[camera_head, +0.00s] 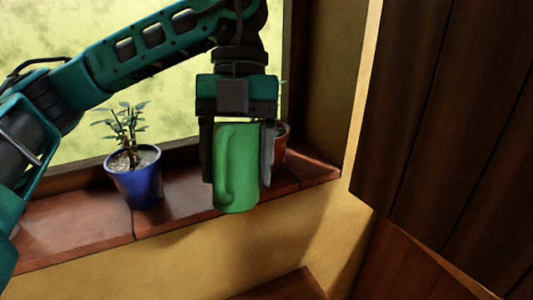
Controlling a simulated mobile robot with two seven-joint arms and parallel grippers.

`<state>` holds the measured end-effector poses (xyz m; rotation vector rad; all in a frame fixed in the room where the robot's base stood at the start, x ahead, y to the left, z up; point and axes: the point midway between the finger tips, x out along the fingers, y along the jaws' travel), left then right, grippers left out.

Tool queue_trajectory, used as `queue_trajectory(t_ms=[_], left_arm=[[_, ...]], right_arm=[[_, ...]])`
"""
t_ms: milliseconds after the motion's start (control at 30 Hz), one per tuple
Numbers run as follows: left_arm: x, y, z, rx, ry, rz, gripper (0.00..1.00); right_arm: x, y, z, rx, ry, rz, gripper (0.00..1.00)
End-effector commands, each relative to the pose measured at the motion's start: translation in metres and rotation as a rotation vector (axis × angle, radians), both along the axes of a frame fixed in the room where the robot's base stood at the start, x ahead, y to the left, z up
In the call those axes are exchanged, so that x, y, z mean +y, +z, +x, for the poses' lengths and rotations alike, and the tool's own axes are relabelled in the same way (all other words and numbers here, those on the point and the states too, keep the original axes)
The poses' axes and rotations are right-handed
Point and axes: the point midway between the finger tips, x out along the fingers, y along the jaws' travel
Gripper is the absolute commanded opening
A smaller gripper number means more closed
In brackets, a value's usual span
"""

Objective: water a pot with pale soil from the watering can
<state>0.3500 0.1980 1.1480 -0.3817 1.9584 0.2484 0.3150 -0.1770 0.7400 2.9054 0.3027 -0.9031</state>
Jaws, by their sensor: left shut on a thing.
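My left gripper (238,170) points down and is shut on the green watering can (241,180). The can hangs roughly upright in front of the sill edge, its handle turned to the left side of the picture. I see no spout. A blue pot (136,187) with a small leafy plant and pale, greyish soil (142,158) stands on the sill, left of the can and apart from it. A reddish-brown pot (280,143) stands behind my gripper, mostly hidden; its soil cannot be seen. My right gripper is not in view.
The reddish tiled window sill (82,222) runs below a bright window (180,78). A dark wooden panel (450,110) fills the right side. A brown wooden surface (285,287) shows at the bottom. The sill is clear between the blue pot and the can.

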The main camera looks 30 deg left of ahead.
Motion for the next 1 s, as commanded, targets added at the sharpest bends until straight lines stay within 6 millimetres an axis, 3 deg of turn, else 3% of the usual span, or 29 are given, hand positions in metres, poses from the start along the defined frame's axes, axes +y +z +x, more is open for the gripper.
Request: queue_trajectory(t_ms=[700, 1000], left_arm=[[0.001, -0.038, 0.004, -0.205, 0.0, 0.081, 0.1], [0.001, -0.037, 0.004, -0.22, 0.001, 0.087, 0.1]], right_arm=[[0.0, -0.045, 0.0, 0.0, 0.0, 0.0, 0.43], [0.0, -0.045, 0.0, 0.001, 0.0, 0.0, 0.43]])
